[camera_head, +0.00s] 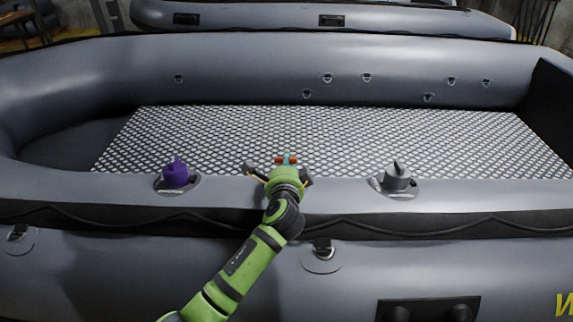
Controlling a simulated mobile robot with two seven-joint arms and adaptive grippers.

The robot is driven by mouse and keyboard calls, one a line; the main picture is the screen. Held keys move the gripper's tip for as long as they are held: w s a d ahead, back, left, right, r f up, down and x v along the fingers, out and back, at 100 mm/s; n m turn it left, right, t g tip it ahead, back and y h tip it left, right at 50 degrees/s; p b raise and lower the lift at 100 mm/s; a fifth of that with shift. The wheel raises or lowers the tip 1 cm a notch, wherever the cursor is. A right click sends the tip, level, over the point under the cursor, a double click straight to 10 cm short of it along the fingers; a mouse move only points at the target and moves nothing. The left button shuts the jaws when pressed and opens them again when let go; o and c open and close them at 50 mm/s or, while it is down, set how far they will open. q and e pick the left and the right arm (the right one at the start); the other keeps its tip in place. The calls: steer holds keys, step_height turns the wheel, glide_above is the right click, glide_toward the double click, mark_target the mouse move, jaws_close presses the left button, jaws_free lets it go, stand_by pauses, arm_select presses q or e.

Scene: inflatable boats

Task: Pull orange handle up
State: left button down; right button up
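My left gripper (280,173) is at the end of the green arm that comes in from the lower left. It is over the near tube of the grey inflatable boat (480,195), between a purple valve (175,174) and a grey valve (397,178). Dark parts of it spread out to both sides. Small orange-red bits (280,160) with a teal piece between them show just beyond it. I cannot tell whether they are the orange handle or part of the gripper. The fingers are too small to read. My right gripper is out of view.
The boat's patterned grey floor (420,137) lies open behind the gripper. Another grey boat (260,15) stands at the back. The near tube's outer side carries D-ring patches (322,257) and a black fitting (428,309).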

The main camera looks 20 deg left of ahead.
arm_select(q)
steer(key=shift+w+a+r, duration=0.1)
steer(key=shift+r, duration=0.2)
steer(key=c, duration=1.1)
jaws_free()
steer(key=shift+c, duration=0.2)
steer(key=shift+o, duration=0.5)
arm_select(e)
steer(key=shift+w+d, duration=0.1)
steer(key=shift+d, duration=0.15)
arm_select(q)
steer(key=v, duration=1.2)
steer(key=shift+f, duration=0.15)
